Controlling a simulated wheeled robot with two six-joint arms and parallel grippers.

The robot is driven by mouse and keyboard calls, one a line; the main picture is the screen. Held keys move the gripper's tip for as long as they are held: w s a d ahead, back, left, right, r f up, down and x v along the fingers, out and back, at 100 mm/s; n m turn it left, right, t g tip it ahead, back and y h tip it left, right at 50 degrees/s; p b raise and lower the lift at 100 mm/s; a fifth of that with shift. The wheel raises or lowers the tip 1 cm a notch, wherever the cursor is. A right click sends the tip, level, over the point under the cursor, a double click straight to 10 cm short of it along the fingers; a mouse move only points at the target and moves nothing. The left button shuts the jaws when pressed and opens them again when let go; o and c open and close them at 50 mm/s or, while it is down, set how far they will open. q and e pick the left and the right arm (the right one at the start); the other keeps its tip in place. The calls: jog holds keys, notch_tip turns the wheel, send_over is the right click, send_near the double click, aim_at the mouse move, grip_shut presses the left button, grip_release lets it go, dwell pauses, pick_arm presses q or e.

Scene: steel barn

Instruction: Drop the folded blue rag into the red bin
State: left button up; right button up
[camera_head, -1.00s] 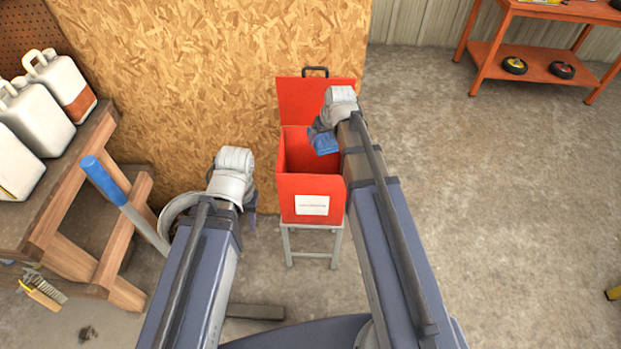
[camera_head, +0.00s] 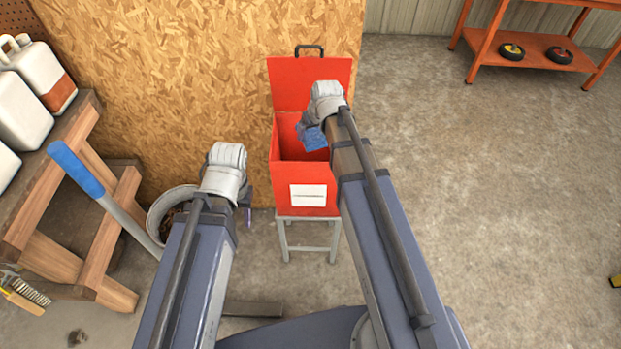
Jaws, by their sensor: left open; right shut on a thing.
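The folded blue rag (camera_head: 313,138) hangs over the open mouth of the red bin, towards its right side. My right gripper (camera_head: 306,126) is shut on the rag; its fingers are mostly hidden behind the wrist. The red bin (camera_head: 306,203) stands on a small grey stand, with its lid raised at the back and a white label on its front.
A wooden bench (camera_head: 62,175) with white jugs (camera_head: 18,112) stands on the left, with a blue-handled tool (camera_head: 78,168) before it. A metal bucket (camera_head: 160,212) sits beside my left arm. A chipboard wall rises behind. An orange shelf (camera_head: 490,63) stands far right; the right floor is mostly clear.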

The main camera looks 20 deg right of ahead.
jog(key=shift+f, duration=0.7)
pick_arm(q)
jog(key=shift+f, duration=0.6)
pick_arm(e)
jog(key=shift+r, duration=0.1)
jog(key=o, duration=1)
jog(key=shift+c, duration=0.2)
jog(key=p+v, duration=0.7)
jog(key=v, duration=0.1)
pick_arm(q)
notch_tip(320, 180, up, 7)
jog(key=shift+r, duration=0.15)
